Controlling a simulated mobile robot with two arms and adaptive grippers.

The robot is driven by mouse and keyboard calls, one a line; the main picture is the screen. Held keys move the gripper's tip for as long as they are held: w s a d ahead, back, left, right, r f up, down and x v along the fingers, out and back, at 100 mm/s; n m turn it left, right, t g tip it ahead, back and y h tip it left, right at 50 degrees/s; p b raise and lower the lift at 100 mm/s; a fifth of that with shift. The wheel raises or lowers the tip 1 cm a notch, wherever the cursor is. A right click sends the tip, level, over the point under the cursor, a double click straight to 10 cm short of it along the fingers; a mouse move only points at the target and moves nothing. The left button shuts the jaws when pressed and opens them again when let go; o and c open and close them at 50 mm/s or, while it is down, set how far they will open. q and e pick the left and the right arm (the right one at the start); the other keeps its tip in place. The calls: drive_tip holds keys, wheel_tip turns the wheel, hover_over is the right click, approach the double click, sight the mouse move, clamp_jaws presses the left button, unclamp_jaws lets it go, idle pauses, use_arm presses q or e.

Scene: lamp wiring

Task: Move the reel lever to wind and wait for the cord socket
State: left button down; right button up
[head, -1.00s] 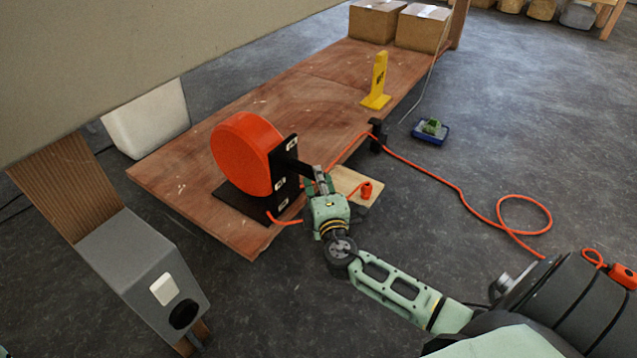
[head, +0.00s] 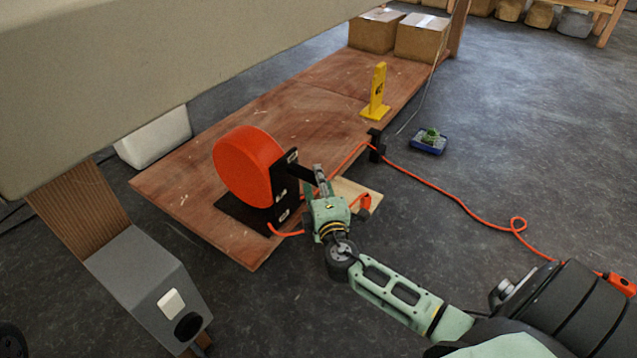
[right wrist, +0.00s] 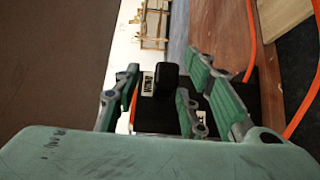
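The reel (head: 247,168) is a big orange drum on a black stand with small white labels. Its black lever (head: 300,172) sticks out to the right. My right gripper (head: 319,182) is at the lever's end. In the right wrist view, the lever's black end (right wrist: 166,80) lies between the gripper's green fingers (right wrist: 158,98), which stand apart, with a gap on the left side; contact is unclear. The orange cord (head: 440,186) runs from the reel through a black guide (head: 376,146) and over the floor, with a small loop. The orange cord socket (head: 622,284) is at the right edge. My left gripper is out of view.
The wooden platform (head: 320,88) carries a yellow stand (head: 377,92) and cardboard boxes (head: 423,36). A blue tray (head: 428,141) with a green item is on the floor near the cord.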

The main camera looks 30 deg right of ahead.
drive_tip(key=shift+f, duration=0.1)
drive_tip(key=v, duration=1.2)
